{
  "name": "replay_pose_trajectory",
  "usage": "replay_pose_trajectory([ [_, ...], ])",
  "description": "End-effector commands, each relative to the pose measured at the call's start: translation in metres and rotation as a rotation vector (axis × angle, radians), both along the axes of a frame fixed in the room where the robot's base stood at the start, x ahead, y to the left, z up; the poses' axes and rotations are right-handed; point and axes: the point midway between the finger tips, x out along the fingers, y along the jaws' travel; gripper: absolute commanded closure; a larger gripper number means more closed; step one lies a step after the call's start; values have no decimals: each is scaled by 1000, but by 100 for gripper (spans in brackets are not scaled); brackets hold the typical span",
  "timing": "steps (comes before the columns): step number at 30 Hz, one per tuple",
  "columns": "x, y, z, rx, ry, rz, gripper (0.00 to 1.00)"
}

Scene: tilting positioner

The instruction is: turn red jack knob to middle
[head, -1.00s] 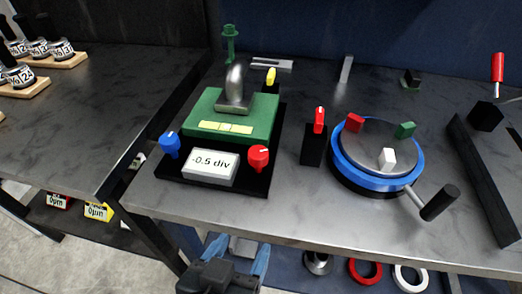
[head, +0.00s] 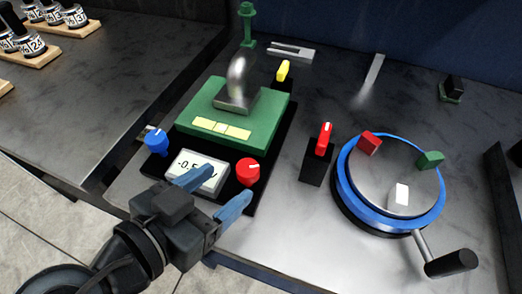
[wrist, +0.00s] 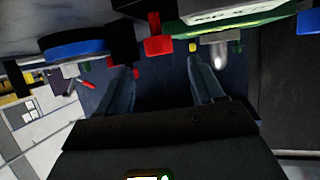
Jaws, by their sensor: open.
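The red jack knob (head: 248,171) is on the front right corner of the tilting positioner's black base (head: 262,192). A pale mark shows on its top, toward the right. The blue knob (head: 156,141) is at the front left corner. Between them the display (head: 185,163) reads about -0.5, partly covered by a finger of my gripper (head: 226,186). My gripper is open and empty, in front of the red knob, with one blue finger over the display and the other below the knob. A red knob-like part (wrist: 158,46) shows between the fingers in the wrist view.
The green tilting table (head: 210,103) carries a curved metal piece. To the right are a red lever on a black block (head: 315,170) and a blue-rimmed turntable (head: 345,195) with a crank (head: 450,262).

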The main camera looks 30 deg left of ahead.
Motion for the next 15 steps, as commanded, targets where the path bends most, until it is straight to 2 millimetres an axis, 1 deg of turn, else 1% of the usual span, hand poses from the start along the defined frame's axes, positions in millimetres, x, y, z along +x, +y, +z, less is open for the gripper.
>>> replay_pose_trajectory([
  [2, 7, 0, -3, -1, 1, -3, 33],
  [12, 54, -2, -22, -3, 2, -3, 33],
  [15, 63, -2, -26, -2, 1, -2, 33],
])
